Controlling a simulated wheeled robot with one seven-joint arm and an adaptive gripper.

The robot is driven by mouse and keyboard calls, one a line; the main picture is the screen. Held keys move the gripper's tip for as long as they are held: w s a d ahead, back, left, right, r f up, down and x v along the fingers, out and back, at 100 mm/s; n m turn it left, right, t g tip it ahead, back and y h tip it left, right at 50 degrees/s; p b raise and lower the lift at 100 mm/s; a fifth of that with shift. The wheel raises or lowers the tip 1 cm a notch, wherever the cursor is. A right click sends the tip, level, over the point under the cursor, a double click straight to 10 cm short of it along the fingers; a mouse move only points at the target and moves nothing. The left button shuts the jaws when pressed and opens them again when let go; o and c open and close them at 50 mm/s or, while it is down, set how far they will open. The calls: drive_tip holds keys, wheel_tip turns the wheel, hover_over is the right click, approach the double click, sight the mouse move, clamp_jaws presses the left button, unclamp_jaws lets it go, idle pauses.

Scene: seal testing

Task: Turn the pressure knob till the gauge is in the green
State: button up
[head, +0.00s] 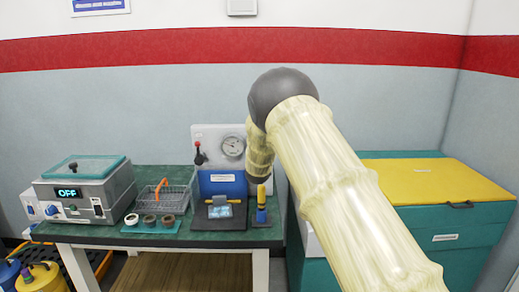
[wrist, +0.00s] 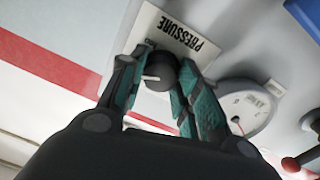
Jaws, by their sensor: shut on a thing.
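In the wrist view the black pressure knob (wrist: 159,72) with a pale pointer mark sits below a white label reading PRESSURE (wrist: 182,38). My gripper (wrist: 162,82) has its two teal-padded fingers on either side of the knob, shut on it. The round gauge (wrist: 243,108) is to the right, partly cut by my finger; a red needle shows, but its zone is too small to tell. In the head view the gauge (head: 232,146) sits on the grey panel (head: 205,133). My arm hides the knob and my gripper there.
A red-knobbed lever (head: 198,150) stands left of the gauge. On the green bench (head: 140,240) are a box reading OFF (head: 85,187), a wire basket (head: 165,197), several rings on a teal mat (head: 150,229) and a yellow-and-black tool (head: 261,205). A teal cabinet with yellow top (head: 430,180) stands right.

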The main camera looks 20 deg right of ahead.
drive_tip(key=shift+r, duration=0.3)
drive_tip(key=o, duration=1)
drive_tip(key=shift+w+d+f, duration=0.1)
drive_tip(key=shift+f, duration=0.15)
drive_tip(key=v, duration=1.2)
